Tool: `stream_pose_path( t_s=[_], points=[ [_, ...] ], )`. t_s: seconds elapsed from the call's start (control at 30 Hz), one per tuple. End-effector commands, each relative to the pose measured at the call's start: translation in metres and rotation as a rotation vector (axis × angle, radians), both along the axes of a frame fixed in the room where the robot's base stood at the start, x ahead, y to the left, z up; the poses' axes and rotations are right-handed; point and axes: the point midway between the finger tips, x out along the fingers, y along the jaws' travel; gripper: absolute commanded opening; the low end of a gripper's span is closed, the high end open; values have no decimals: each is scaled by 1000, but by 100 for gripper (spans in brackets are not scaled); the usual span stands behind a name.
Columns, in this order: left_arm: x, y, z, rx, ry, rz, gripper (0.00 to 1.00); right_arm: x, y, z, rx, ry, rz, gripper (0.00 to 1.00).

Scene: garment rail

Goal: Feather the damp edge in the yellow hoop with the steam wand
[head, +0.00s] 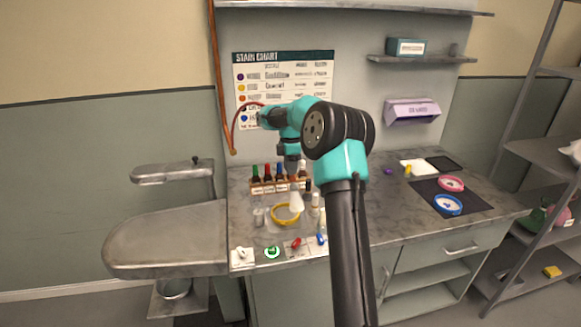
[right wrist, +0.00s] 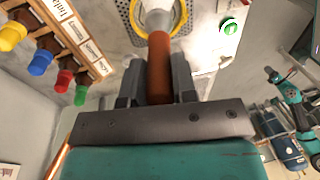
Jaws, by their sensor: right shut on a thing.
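My right gripper (right wrist: 158,75) is shut on a brown cylindrical handle (right wrist: 159,65), which I take as the steam wand. Its pale tip (right wrist: 157,20) points at the area of the yellow hoop (right wrist: 185,8). In the head view my right gripper (head: 291,160) points down above the bench. A pale cone (head: 296,198) spreads below it, over the back of the yellow hoop (head: 275,222); I cannot tell if it is steam. The damp edge inside the hoop cannot be made out. A teal arm part, apparently my left arm, shows small at the right wrist view's right edge; its jaws are unclear.
A rack (head: 263,187) of several colour-capped bottles stands close behind the hoop. A green round item (head: 272,252) and red and blue small items lie in front.

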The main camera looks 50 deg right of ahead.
Motion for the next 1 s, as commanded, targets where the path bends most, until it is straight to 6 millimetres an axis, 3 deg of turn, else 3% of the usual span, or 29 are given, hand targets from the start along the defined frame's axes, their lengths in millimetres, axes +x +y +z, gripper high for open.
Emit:
stream_pose_path(
  t_s=[0.6, 1.0],
  points=[
    [0, 0, 0, 0, 0, 0, 45, 0, 0, -49, -1, 1, 0, 0],
    [0, 0, 0, 0, 0, 0, 45, 0, 0, -54, 1, 1, 0, 0]
  ],
)
